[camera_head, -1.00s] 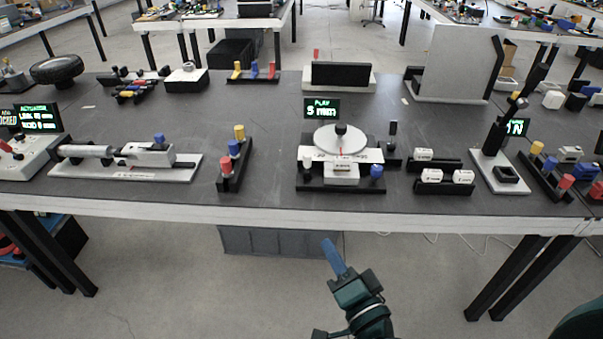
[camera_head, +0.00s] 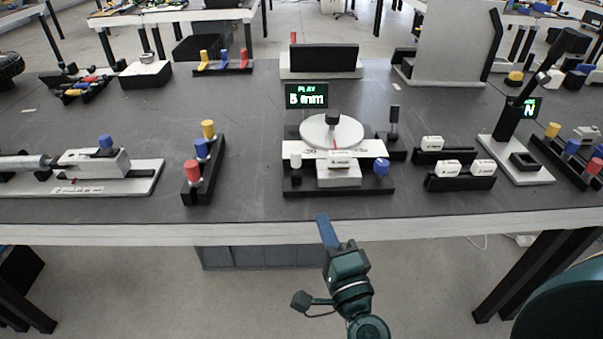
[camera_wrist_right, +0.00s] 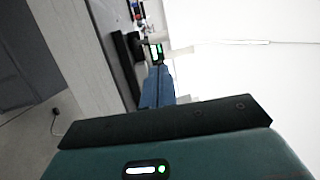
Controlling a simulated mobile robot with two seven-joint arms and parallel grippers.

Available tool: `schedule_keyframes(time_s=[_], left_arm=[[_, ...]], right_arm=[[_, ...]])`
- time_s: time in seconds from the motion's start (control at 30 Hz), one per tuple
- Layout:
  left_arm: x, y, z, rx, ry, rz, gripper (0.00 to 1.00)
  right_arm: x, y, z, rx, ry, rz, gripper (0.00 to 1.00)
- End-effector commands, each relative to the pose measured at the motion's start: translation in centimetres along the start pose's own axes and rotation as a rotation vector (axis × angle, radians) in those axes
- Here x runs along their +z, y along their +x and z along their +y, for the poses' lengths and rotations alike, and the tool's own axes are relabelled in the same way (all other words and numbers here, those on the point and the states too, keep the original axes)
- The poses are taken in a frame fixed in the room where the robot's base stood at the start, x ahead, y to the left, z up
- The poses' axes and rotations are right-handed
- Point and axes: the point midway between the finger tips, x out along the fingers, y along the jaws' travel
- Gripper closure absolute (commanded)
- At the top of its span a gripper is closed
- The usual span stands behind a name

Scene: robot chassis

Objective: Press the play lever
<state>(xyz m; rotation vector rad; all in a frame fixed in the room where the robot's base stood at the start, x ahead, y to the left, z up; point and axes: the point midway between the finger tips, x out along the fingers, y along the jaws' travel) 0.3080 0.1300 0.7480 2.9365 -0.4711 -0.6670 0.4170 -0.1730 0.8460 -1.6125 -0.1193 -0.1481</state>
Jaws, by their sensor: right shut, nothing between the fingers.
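The play station stands near the table's front edge in the head view. Its display (camera_head: 306,95) reads PLAY with a value in mm. Below it is a white round disc (camera_head: 350,130) with a black knob (camera_head: 332,117) and a red pointer mark. A white scale plate, a white-topped peg (camera_head: 295,161) and a blue knob (camera_head: 381,167) sit in front. A black upright post (camera_head: 394,122) stands to the right; I cannot tell which part is the lever. My right gripper (camera_head: 328,231) is shut and empty, in front of the table edge. The left gripper is not in view.
A rack with red, blue and yellow pegs (camera_head: 200,165) stands left of the station. White labelled blocks (camera_head: 447,168) in black holders and a tall black lever (camera_head: 522,105) stand to the right. The table's front edge (camera_head: 250,233) lies beside the gripper.

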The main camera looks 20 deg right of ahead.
Motion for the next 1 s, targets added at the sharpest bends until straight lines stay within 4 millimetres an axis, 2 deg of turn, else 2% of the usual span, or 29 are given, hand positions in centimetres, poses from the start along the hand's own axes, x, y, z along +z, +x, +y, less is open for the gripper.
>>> schedule_keyframes(time_s=[0.27, 0.37, 0.8, 1.0], left_arm=[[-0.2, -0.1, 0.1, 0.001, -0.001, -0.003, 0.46], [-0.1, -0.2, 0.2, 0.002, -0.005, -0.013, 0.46], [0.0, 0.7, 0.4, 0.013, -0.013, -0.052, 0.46], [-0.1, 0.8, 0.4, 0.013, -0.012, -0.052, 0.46]], right_arm=[[0.0, 0.9, -0.1, -0.001, -0.002, 0.001, 1.00], [0.0, 2.4, -0.2, -0.002, 0.000, 0.001, 1.00], [0.0, 11.3, -0.2, -0.002, -0.002, 0.000, 1.00], [0.0, 13.5, -0.1, -0.001, -0.001, -0.001, 1.00]])
